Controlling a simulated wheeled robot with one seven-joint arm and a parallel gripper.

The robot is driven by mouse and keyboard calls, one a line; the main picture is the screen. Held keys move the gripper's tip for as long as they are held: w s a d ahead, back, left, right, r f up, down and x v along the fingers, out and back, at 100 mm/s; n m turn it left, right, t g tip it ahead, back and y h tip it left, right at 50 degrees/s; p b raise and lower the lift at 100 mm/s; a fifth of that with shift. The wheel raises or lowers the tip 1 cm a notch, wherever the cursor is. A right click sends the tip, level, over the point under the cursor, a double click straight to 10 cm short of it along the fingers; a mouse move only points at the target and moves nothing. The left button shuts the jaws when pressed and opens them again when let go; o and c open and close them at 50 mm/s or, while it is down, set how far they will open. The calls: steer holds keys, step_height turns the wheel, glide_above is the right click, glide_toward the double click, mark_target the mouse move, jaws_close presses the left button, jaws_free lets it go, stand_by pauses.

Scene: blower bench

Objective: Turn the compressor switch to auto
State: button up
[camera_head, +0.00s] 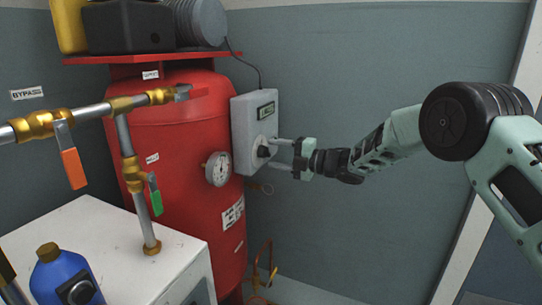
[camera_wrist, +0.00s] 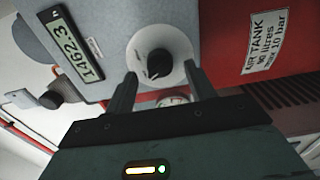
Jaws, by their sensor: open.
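The compressor switch is a black knob (camera_wrist: 159,63) on a round pale plate (camera_wrist: 178,42), on the front of a grey control box (camera_head: 242,132). The knob also shows in the head view (camera_head: 263,151). My gripper (camera_head: 277,153) points left at the box. In the wrist view my gripper's fingers (camera_wrist: 160,90) are apart, one on each side of the knob with gaps between. I cannot tell whether the fingertips reach past the knob's face. Position labels around the knob are not readable.
The red air tank (camera_head: 165,150) stands left of the box, with a pressure gauge (camera_head: 218,169) near my gripper. Brass pipework with an orange lever (camera_head: 73,168) and a green lever (camera_head: 156,195) is at left. A blue bottle (camera_head: 62,275) stands at front left. The wall side is clear.

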mark_target(265, 152)
steer(key=shift+x, duration=1.1)
steer(key=c, duration=1)
